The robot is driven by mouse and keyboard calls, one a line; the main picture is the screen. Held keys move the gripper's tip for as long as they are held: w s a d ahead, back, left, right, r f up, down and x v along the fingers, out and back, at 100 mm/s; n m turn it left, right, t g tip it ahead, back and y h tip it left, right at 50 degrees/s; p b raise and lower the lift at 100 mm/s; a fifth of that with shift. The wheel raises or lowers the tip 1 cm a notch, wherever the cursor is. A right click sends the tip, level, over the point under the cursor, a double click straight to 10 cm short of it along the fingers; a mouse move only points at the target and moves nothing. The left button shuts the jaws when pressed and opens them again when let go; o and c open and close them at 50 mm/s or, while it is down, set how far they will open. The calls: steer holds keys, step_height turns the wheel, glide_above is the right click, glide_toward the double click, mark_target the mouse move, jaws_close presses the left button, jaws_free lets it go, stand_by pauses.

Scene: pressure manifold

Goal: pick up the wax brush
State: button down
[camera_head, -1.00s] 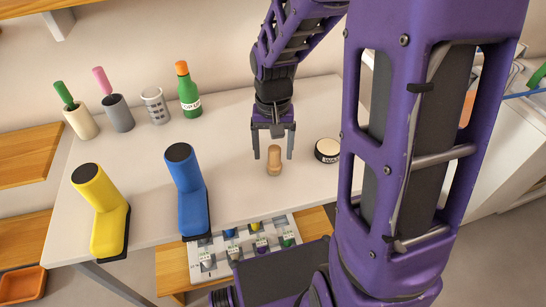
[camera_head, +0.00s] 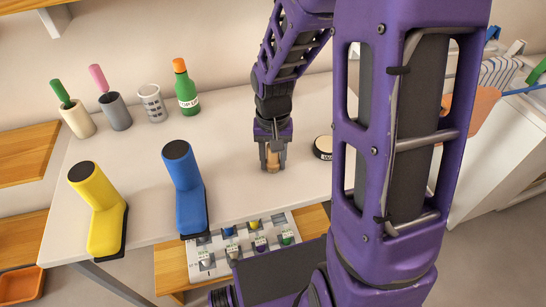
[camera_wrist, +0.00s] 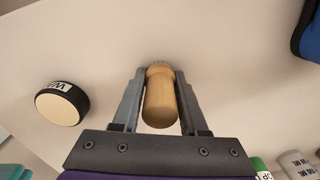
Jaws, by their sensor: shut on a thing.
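The wax brush (camera_head: 272,161) is a small tan wooden piece standing on the white table. It also shows in the wrist view (camera_wrist: 160,98), where its rounded wooden end lies between the two grey fingers. My gripper (camera_head: 272,160) reaches down over it and is shut on it, a finger on each side; in the wrist view the fingers (camera_wrist: 159,95) flank its body. Its lower end appears to be at the table surface. A thin bristly edge shows at its far end in the wrist view.
A round black tin with a cream lid (camera_head: 323,147) stands right of my gripper. A blue boot (camera_head: 186,195) and a yellow boot (camera_head: 100,215) stand left. A green bottle (camera_head: 187,92) and several cups stand at the back. A panel of coloured knobs (camera_head: 245,242) is in front.

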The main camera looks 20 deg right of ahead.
step_height(320, 180, up, 10)
steer(key=shift+r+p, duration=0.1)
steer(key=shift+p, duration=0.65)
steer(key=shift+d, duration=0.1)
stand_by(2.0)
